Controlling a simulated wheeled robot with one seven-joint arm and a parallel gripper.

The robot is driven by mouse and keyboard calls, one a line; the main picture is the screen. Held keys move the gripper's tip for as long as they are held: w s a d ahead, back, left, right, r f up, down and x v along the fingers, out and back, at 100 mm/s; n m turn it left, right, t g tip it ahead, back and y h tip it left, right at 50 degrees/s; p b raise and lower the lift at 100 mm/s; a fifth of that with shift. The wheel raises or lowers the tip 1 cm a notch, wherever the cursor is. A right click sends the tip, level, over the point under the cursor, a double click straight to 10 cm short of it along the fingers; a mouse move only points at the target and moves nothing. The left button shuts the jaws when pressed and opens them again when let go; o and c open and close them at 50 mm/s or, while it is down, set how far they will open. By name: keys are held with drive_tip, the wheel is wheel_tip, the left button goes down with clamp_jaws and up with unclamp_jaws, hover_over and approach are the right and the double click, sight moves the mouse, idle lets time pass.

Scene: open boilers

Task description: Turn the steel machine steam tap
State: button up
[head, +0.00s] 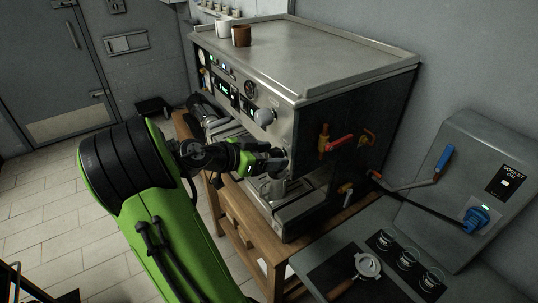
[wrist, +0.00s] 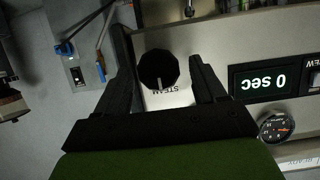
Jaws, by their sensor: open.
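The steel coffee machine (head: 340,60) stands on a wooden table, its front panel facing left. In the wrist view, a round black steam tap knob (wrist: 158,70) sits on the steel panel, with an upside-down "STEAM" label below it. My gripper (wrist: 160,50) is open, with one finger on each side of the knob in that view; I cannot tell whether they touch it. In the head view, my gripper (head: 278,158) is at the near right part of the machine's front, and its jaws hide much of what lies behind them.
Two cups (head: 241,36) stand on top. Red-handled valves (head: 340,141) stick out from the machine's side. A grey socket box (head: 465,180) with a blue plug and a counter with a portafilter (head: 368,265) are at right.

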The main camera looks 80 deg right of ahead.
drive_tip(key=c, duration=1.1)
drive_tip(key=shift+o, duration=0.2)
drive_tip(key=shift+r, duration=0.1)
drive_tip(key=n+g+y+p, duration=0.1)
drive_tip(key=n+p, duration=0.1)
drive_tip(key=shift+w+d+p, duration=0.1)
drive_tip(key=shift+w+p, duration=0.05)
drive_tip(key=shift+p, duration=0.15)
drive_tip(key=shift+w+d+n+g+y+p, duration=0.1)
drive_tip(key=shift+n+g+y+p, duration=0.2)
drive_tip(key=shift+n+g+p, duration=0.65)
drive_tip(key=n+g+p, duration=0.1)
drive_tip(key=n+y+p, duration=0.1)
drive_tip(key=n+p, duration=0.1)
drive_tip(key=shift+w+d+g, duration=0.15)
drive_tip(key=shift+g, duration=0.2)
drive_tip(key=shift+f+n+g+p, duration=0.25)
drive_tip(key=shift+n+p, duration=0.2)
drive_tip(key=shift+n, duration=0.2)
drive_tip(key=shift+f+n+g+p, duration=0.15)
drive_tip(key=shift+n+g+p, duration=0.1)
drive_tip(key=shift+n+p, duration=0.3)
